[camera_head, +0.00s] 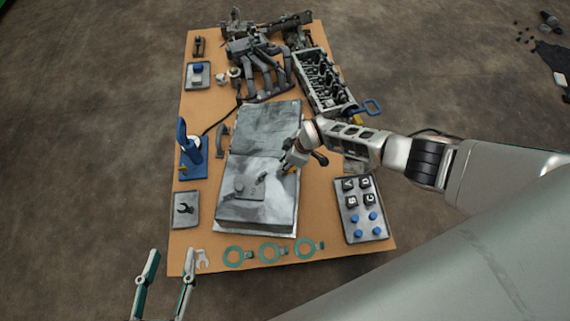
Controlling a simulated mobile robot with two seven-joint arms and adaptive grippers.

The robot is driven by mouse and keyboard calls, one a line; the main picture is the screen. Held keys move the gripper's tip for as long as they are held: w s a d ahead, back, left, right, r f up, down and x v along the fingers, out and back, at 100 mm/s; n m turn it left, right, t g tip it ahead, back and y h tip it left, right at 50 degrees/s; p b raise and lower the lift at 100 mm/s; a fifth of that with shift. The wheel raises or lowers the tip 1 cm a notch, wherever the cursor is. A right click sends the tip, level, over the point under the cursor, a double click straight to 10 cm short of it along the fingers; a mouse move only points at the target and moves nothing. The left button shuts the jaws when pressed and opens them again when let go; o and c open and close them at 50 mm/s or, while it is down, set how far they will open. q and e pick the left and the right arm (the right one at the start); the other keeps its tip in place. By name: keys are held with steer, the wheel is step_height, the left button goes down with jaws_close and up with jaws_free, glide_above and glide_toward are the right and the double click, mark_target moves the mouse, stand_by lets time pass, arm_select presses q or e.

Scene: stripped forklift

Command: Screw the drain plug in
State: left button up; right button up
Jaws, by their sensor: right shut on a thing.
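A large grey metal pan (262,122) lies on the brown table, with a flat raised patch (250,187) on its lower half. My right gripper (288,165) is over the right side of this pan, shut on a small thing. That thing is mostly hidden by the fingers, and I cannot tell for sure that it is the drain plug or whether it touches the pan. My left gripper (168,251) is open and empty at the lower left, in front of the table's near left corner.
A tray of lettered black and blue pieces (343,222) is at right, a blue tool (188,150) at left. An engine head (302,68) and manifold (268,72) fill the far end.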

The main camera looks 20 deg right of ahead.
steer(key=m+p, duration=0.1)
steer(key=m, duration=0.1)
steer(key=m+t+h+p, duration=0.1)
steer(key=shift+w+a+r+m+p, duration=0.1)
steer(key=shift+w+r+m+p, duration=0.05)
steer(key=shift+r+m+p, duration=0.15)
steer(key=shift+f+m, duration=0.2)
steer(key=shift+m, duration=0.2)
arm_select(q)
step_height(320, 180, up, 7)
steer(key=w+t, duration=0.1)
steer(key=w, duration=0.1)
steer(key=shift+w+r, duration=0.15)
arm_select(e)
steer(key=shift+f, duration=0.15)
steer(key=shift+s, duration=0.2)
steer(key=o, duration=1)
